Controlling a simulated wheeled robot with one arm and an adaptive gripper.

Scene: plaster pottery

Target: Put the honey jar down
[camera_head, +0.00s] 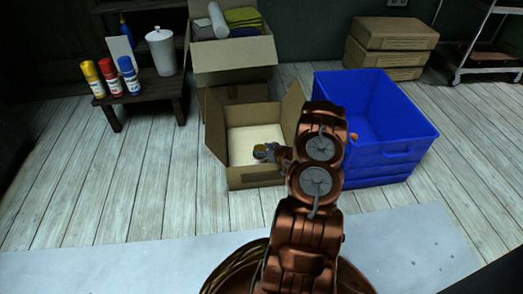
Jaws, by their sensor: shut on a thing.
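My copper-coloured arm reaches forward from the bottom of the view. My gripper (265,152) is at its far end, over the open cardboard box (256,180). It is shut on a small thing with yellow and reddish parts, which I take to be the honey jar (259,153). The jar is small and partly hidden by the gripper, so its shape and tilt are unclear. It shows against the pale inside of the box, near the front wall. I cannot tell whether it touches the box floor.
A blue crate (385,160) stands right of the box, with a small orange thing inside. A dark low table (155,91) at left bears spray cans and a white canister (161,52). A fuller carton (232,60) stands behind. Closed boxes (392,34) are stacked at back right.

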